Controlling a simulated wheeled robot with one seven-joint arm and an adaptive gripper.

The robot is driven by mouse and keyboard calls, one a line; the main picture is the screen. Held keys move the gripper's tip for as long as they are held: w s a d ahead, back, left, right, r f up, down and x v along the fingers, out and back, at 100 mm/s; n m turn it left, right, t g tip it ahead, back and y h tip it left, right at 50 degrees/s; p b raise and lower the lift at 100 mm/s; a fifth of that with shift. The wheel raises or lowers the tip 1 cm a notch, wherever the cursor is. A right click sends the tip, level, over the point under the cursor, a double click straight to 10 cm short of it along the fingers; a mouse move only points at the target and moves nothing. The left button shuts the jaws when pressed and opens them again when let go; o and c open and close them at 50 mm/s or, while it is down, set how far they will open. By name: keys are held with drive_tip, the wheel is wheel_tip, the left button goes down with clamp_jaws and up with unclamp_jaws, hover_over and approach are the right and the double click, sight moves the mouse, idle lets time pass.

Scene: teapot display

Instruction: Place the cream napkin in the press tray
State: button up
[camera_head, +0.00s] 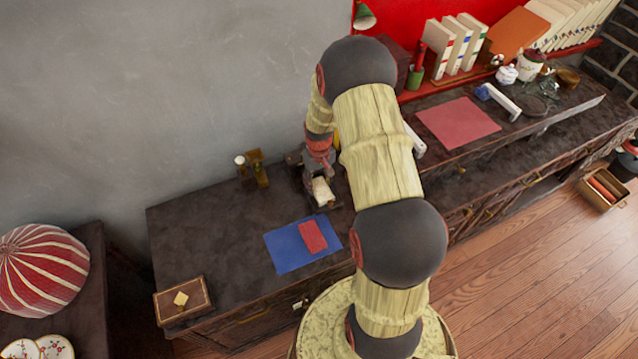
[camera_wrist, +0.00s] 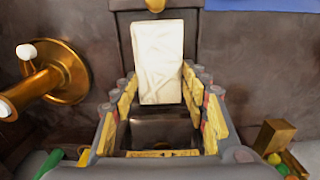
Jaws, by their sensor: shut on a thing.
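The cream napkin (camera_wrist: 157,55) is a pale folded rectangle. It stands out between the two finger tips of my gripper (camera_wrist: 158,80) in the wrist view, and the fingers are shut on it. A dark press-like piece with a tray-shaped part (camera_wrist: 125,30) lies behind and beside the napkin. I cannot tell whether the napkin touches it. In the head view the napkin (camera_head: 321,190) shows as a small pale patch below my gripper (camera_head: 319,177), over this dark piece on the counter. My arm hides part of that area.
A brass stand with white knobs (camera_wrist: 65,75) is left of the gripper. In the head view, a blue mat (camera_head: 285,252) with a red cloth (camera_head: 312,236) lies in front. A wooden box (camera_head: 182,300) sits at the counter's left end. The counter between box and stand is clear.

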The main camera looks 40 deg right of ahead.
drive_tip(key=o, duration=1.1)
drive_tip(key=shift+f, duration=0.1)
drive_tip(key=shift+o, duration=0.2)
wheel_tip(320, 180, up, 12)
drive_tip(key=r+p, duration=0.1)
drive_tip(key=p, duration=0.3)
wheel_tip(320, 180, up, 7)
drive_tip(key=t, duration=0.1)
hover_over(319, 186)
drive_tip(key=a, duration=0.4)
drive_tip(key=s+a+r+n+t, duration=0.1)
drive_tip(key=s+a+r, duration=0.2)
drive_tip(key=a+r, duration=0.7)
drive_tip(key=s+a+r+n+t, duration=0.1)
drive_tip(key=s+a+r, duration=0.4)
drive_tip(key=s, duration=0.3)
drive_tip(key=s+a+r+n+t, duration=0.1)
drive_tip(key=s+a+r+t, duration=0.1)
drive_tip(key=s+a+r, duration=0.3)
drive_tip(key=s+r, duration=0.2)
drive_tip(key=s, duration=0.2)
drive_tip(key=shift+r+t, duration=0.2)
drive_tip(key=shift+t, duration=0.1)
